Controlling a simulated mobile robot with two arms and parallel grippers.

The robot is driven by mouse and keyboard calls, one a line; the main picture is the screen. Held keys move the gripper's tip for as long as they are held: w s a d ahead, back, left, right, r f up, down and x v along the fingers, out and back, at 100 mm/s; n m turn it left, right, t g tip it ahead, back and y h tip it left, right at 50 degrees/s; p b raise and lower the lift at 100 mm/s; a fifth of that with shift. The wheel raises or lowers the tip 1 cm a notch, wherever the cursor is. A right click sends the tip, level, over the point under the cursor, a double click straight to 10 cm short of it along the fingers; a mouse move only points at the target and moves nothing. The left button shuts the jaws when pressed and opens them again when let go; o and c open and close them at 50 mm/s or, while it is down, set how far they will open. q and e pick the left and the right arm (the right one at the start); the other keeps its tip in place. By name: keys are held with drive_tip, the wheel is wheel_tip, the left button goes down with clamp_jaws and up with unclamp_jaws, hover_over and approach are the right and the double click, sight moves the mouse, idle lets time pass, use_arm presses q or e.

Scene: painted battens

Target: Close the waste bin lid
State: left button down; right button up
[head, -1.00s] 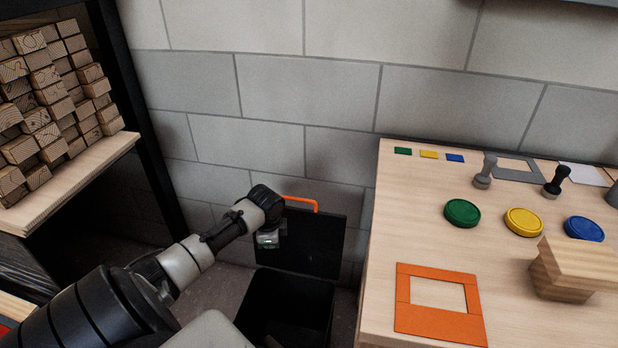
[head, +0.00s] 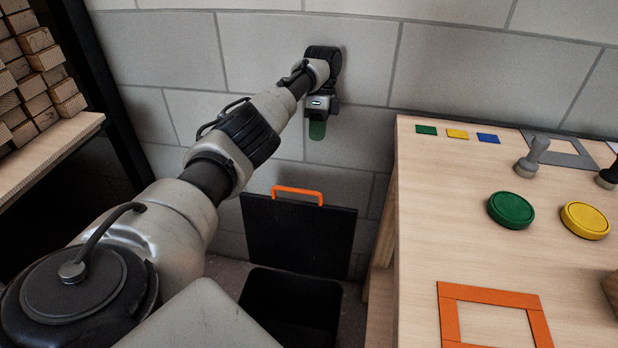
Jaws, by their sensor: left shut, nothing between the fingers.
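The waste bin (head: 290,308) is a black open box on the floor, left of the workbench. Its black lid (head: 298,240) stands upright at the back of the bin, near the wall, with an orange handle (head: 298,194) on its top edge. My left gripper (head: 317,128) is above the lid, in front of the block wall, pointing down. It is shut and empty, and apart from the handle. My right gripper is not in view.
The wooden workbench (head: 430,230) stands right of the bin, with an orange frame (head: 490,295), a green disc (head: 511,210), a yellow disc (head: 585,220) and a grey-handled stamp (head: 532,158). A rack shelf (head: 50,155) with stacked battens is at left.

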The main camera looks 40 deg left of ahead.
use_arm(q)
drive_tip(key=s+d+f+p, duration=0.2)
drive_tip(key=s+f, duration=0.4)
drive_tip(key=f, duration=0.3)
drive_tip(key=shift+s+d+f, duration=0.2)
drive_tip(key=shift+s+d, duration=0.05)
drive_tip(key=shift+d, duration=0.55)
